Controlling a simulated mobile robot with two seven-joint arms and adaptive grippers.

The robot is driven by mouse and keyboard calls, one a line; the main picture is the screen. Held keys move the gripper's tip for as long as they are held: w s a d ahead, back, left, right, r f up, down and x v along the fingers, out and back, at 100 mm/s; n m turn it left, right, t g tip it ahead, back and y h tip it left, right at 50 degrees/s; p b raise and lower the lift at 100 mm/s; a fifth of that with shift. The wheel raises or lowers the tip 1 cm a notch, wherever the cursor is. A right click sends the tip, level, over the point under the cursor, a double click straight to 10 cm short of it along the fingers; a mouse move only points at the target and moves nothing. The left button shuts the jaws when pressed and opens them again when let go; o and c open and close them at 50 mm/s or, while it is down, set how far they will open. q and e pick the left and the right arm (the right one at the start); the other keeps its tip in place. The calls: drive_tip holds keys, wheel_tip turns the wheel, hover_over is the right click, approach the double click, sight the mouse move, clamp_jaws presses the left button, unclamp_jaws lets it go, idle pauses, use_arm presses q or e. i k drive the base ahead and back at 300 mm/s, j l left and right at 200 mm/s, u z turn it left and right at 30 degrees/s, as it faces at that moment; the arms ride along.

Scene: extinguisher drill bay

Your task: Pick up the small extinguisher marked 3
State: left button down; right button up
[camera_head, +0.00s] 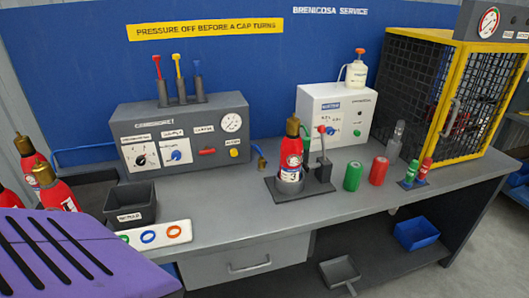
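The small extinguisher marked 3 (291,158) is red with a brass-coloured top and a white label. It stands upright in a holder on a dark base plate (280,196) on the workbench, a little right of the picture's middle. A lever with a red knob (321,130) rises from the same base, just right of the extinguisher. How the holder grips the extinguisher's foot is hard to tell. Neither of my grippers is in view.
Green (352,176) and red (379,170) cylinders stand right of the base. A grey control box (182,140) and a white machine (333,112) stand behind. A yellow-framed cage (447,95) is at right. A small black bin (130,204) and other extinguishers (52,188) are at left.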

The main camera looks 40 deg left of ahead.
sight(291, 150)
drive_tip(key=u, duration=1)
